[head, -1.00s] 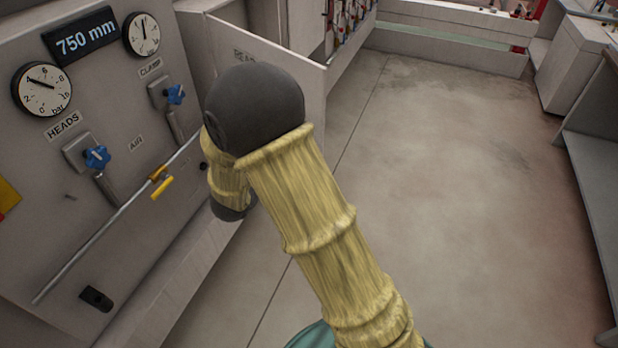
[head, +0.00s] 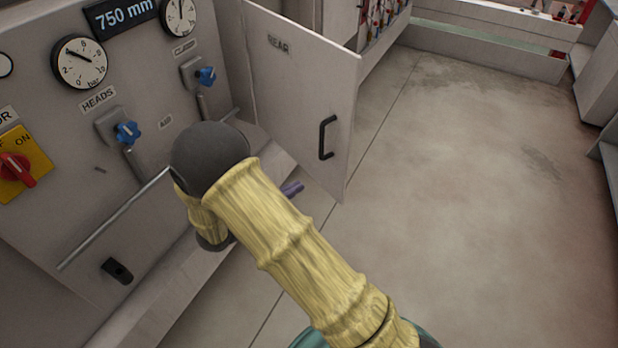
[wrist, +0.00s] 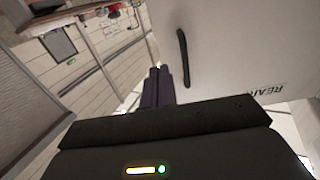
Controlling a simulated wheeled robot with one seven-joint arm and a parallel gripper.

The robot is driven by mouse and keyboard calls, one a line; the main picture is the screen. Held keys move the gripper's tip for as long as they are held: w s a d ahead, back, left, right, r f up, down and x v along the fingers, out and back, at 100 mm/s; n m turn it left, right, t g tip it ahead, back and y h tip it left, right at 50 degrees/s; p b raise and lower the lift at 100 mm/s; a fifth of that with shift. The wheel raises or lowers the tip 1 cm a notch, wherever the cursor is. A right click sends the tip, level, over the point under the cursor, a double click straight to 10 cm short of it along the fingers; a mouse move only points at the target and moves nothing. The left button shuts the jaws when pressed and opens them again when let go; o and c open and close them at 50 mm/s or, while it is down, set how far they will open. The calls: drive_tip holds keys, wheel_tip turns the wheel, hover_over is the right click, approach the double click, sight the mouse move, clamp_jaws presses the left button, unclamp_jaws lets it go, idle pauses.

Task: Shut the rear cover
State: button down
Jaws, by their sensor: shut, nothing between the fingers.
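The rear cover (head: 300,95) is a pale grey hinged door labelled REAR. It stands open, swung out from the machine at its left edge. Its black bar handle (head: 327,138) is on the right side of its face. In the wrist view the cover (wrist: 240,50) fills the upper right, with the handle (wrist: 183,58) just beyond my fingers. My gripper (wrist: 157,72) has its dark purple fingers together with nothing in them, apart from the handle. In the head view my arm hides most of the gripper; a purple finger tip (head: 292,188) shows below the cover.
The machine front at left carries gauges (head: 80,62), blue valve knobs (head: 127,132), a red switch on a yellow plate (head: 17,169) and a slanting rail (head: 115,218). The floor (head: 450,200) right of the cover is clear. Grey benches stand at the far right.

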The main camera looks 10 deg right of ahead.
sight(343, 161)
drive_tip(key=p+x, duration=0.5)
drive_tip(key=x, duration=0.7)
drive_tip(key=shift+d+r, duration=0.1)
drive_tip(key=shift+d, duration=0.1)
drive_tip(key=shift+w+d+p, duration=0.25)
drive_tip(key=shift+d+p, duration=0.05)
drive_tip(key=shift+d, duration=0.05)
